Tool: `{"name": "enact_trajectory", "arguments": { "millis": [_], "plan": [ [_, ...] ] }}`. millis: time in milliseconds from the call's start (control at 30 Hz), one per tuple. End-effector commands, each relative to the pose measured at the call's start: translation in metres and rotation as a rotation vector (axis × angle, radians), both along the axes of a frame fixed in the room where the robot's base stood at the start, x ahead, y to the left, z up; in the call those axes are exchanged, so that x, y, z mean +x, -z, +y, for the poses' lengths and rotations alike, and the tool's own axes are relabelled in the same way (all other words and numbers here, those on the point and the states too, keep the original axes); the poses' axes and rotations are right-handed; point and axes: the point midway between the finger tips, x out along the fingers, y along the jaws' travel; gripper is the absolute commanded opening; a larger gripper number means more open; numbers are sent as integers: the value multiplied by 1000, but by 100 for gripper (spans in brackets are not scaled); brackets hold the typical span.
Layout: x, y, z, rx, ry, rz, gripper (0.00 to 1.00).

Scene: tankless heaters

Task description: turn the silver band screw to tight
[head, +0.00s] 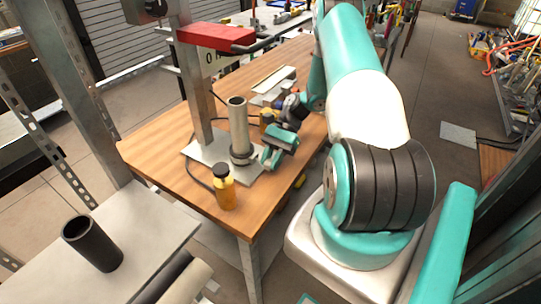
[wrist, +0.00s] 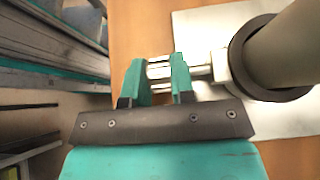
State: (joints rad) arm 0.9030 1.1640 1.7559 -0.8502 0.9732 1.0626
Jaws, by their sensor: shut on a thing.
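A grey upright pipe (head: 238,122) stands on a metal plate on the wooden table, and a dark band (head: 240,158) circles its foot. In the wrist view the band (wrist: 238,62) goes around the pipe (wrist: 292,48) at the right. The silver band screw (wrist: 160,72) sticks out from the band to the left. My gripper (wrist: 158,82) is shut on the screw, with one teal finger on each side of it. In the head view my gripper (head: 266,158) is beside the pipe's foot; the screw is too small to make out there.
An amber bottle with a black cap (head: 224,188) stands near the table's front edge. A metal post with a red arm (head: 215,38) rises behind the pipe. A black cylinder (head: 93,243) stands on a grey surface at front left. Cables and tools lie farther back.

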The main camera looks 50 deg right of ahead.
Motion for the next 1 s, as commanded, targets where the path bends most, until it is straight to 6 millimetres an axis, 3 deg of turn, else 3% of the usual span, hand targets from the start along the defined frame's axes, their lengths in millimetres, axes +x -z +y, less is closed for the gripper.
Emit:
{"name": "enact_trajectory", "arguments": {
  "millis": [700,733,800,833,1000],
  "plan": [
    [1,0,-2,83,0,10,0],
    [1,0,-2,83,0,10,28],
    [1,0,-2,83,0,10,44],
    [1,0,-2,83,0,10,49],
    [0,0,-1,84,1,11,49]
  ]
}}
